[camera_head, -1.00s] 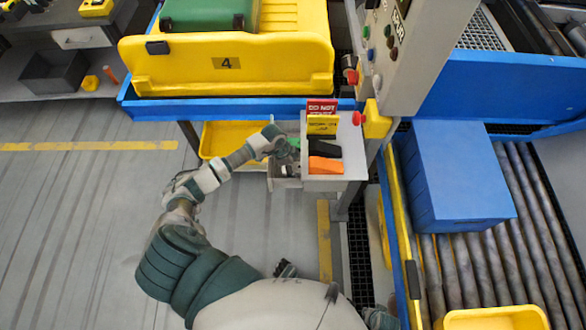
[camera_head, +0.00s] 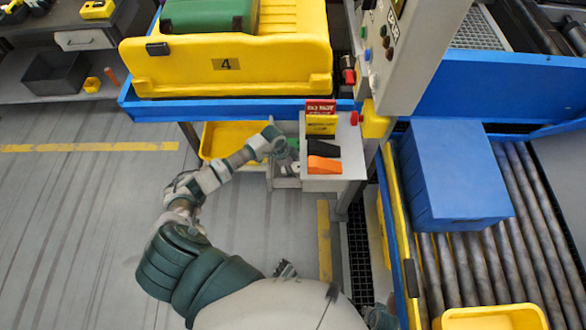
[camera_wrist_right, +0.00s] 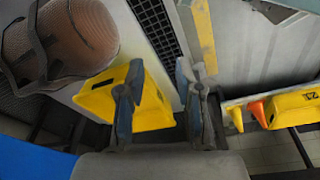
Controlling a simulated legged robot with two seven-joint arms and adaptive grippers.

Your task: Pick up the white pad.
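I cannot make out a white pad with certainty in either view. My left gripper (camera_head: 288,158) is at the left side of a small light-grey stand (camera_head: 335,185) in the head view, over a narrow grey bin (camera_head: 284,182). The gripper is small and partly lost against the grey, so its fingers and anything between them are unclear. My right gripper (camera_wrist_right: 160,92) shows in the right wrist view with its two fingers apart and nothing between them.
The stand holds an orange item (camera_head: 325,165), a black item (camera_head: 323,148) and a red-and-yellow sign (camera_head: 320,118). A yellow tray (camera_head: 225,75) is behind. A blue box (camera_head: 455,175) sits on the rollers at the right. Open floor (camera_head: 80,220) lies left.

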